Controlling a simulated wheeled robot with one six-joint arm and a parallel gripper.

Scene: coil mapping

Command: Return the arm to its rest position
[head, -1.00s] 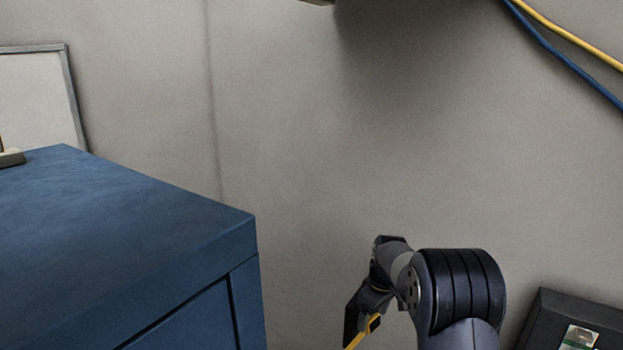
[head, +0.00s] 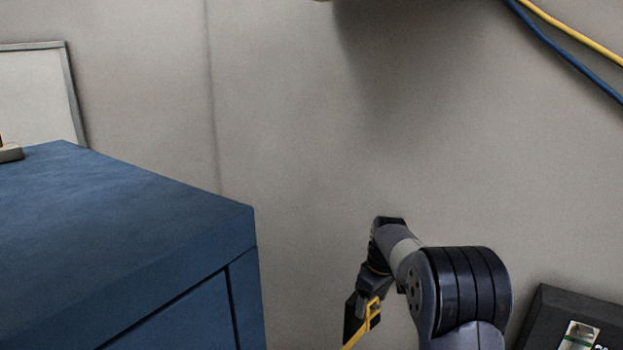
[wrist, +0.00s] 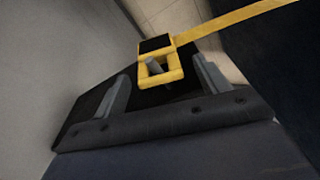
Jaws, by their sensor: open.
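My gripper (head: 357,312) hangs low in the head view, right of the blue cabinet and in front of the grey wall. It points downward from my bent arm. In the wrist view its two grey fingers (wrist: 160,68) stand apart, so it is open. A yellow square loop (wrist: 162,79) with a black patch and a long yellow strap (wrist: 235,18) shows between and beyond the fingers. The loop (head: 374,313) also shows at the gripper in the head view, its strap running down out of the picture. I cannot tell whether the loop is attached to the gripper.
The blue cabinet (head: 120,210) fills the lower left. A dark box (head: 570,325) stands at the lower right. Yellow and blue cables (head: 575,65) cross the upper right. A framed board (head: 35,95) is at the far left. The wall before my arm looks bare.

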